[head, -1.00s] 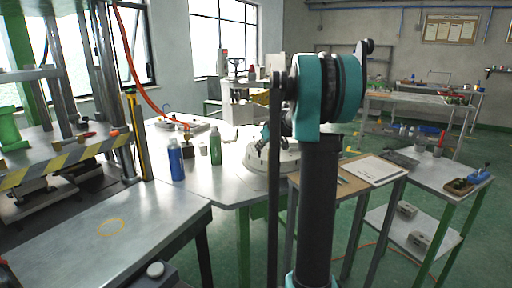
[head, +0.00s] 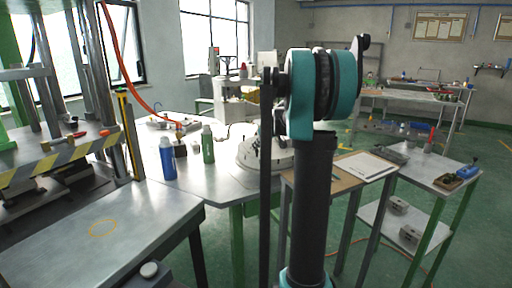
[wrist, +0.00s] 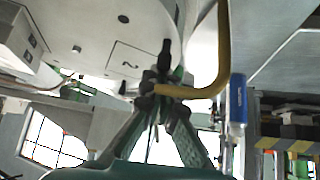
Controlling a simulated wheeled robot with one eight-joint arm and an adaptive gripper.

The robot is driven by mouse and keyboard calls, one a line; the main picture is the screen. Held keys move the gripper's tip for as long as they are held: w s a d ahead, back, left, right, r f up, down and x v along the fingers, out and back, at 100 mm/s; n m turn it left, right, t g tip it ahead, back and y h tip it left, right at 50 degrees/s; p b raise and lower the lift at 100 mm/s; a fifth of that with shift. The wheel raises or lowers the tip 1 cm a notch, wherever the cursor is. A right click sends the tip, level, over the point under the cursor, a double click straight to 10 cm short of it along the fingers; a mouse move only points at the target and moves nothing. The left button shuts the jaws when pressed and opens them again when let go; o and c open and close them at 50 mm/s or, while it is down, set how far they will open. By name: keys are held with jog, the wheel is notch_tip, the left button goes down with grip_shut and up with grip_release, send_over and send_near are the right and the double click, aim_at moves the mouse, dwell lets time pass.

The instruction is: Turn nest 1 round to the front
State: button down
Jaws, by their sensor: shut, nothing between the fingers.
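The white round turntable (head: 257,154) stands on the metal table, partly hidden behind my arm in the head view. In the wrist view its pale disc (wrist: 110,38) fills the upper left, with dark round spots, a thin outlined shape and a black peg (wrist: 166,52). My gripper (wrist: 165,84) is shut and empty close to the disc, its fingertips just below the peg in the picture; I cannot tell whether they touch it. A yellow bent bar (wrist: 222,55) passes right beside the fingertips. No nest number is legible. The head view mostly hides my gripper behind my arm.
A blue bottle (head: 167,160) and a green bottle (head: 208,146) stand left of the turntable. A side table to the right holds a clipboard (head: 365,165). A press with a striped edge (head: 60,158) stands at the left.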

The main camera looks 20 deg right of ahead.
jog(key=shift+w, duration=0.1)
jog(key=shift+w+a, duration=0.2)
jog(key=shift+a, duration=0.05)
jog(key=shift+w+a+r, duration=0.35)
jog(key=shift+w+r, duration=0.05)
jog(key=shift+w, duration=0.15)
jog(key=shift+w+a+r, duration=0.35)
jog(key=shift+w, duration=0.2)
jog(key=w+d+v, duration=0.1)
jog(key=v, duration=0.8)
jog(key=n+g+h, duration=0.1)
jog(key=n+g, duration=0.2)
jog(key=g, duration=0.2)
send_over(247, 154)
jog(key=f, duration=0.7)
jog(key=shift+w+d, duration=0.1)
jog(key=shift+w, duration=0.1)
jog(key=shift+s+d+f, duration=0.15)
jog(key=shift+s+d, duration=0.35)
jog(key=shift+s, duration=0.15)
jog(key=shift+s+d+f, duration=0.15)
jog(key=shift+s+d, duration=0.35)
jog(key=shift+s, duration=0.1)
jog(key=shift+s+d, duration=0.2)
jog(key=shift+s, duration=0.15)
